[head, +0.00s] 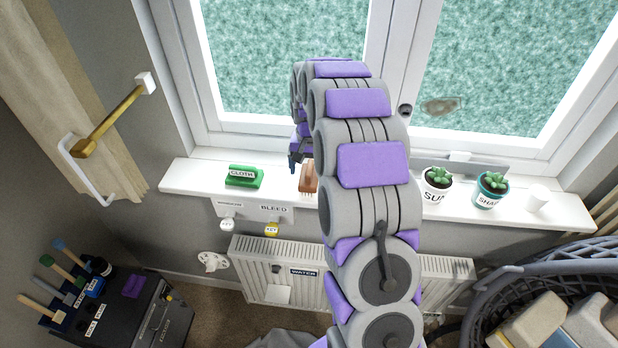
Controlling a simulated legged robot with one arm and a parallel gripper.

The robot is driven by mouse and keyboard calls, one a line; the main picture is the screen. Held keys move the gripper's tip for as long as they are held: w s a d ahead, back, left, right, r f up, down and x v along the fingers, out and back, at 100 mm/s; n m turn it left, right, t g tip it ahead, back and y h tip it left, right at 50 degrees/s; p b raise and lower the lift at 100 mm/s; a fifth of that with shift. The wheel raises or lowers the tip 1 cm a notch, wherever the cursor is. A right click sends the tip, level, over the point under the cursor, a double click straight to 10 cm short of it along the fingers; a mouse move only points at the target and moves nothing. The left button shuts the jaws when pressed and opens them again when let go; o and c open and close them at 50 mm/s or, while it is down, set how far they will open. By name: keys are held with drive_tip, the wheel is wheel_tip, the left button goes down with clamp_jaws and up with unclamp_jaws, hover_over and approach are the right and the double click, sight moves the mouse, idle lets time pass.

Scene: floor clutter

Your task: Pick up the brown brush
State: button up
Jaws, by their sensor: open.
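The brown brush (307,178) lies on the white windowsill, to the right of a green block labelled CLOTH (243,176). My purple and grey arm hides its right side. My gripper (294,163) is at the far end of the arm, by the window, and appears above and slightly left of the brush. It is open, with nothing seen between its fingers. Most of it is hidden behind my arm links, and I cannot tell how far it is from the brush.
A radiator (255,262) is below. A dark box with several handled tools (120,315) stands lower left, and a basket (490,290) lower right.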

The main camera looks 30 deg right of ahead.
wheel_tip(320, 180, down, 2)
drive_tip(key=shift+c, duration=0.4)
drive_tip(key=c, duration=1.2)
drive_tip(key=shift+r, duration=0.1)
drive_tip(key=shift+r, duration=1.8)
drive_tip(key=s+a, duration=0.1)
drive_tip(key=s, duration=0.4)
drive_tip(key=s+a+b, duration=0.1)
drive_tip(key=s+a, duration=0.1)
drive_tip(key=s, duration=0.3)
drive_tip(key=s+a+r, duration=0.1)
drive_tip(key=s, duration=0.4)
drive_tip(key=shift+s+a+r, duration=0.1)
drive_tip(key=shift+s+a, duration=0.1)
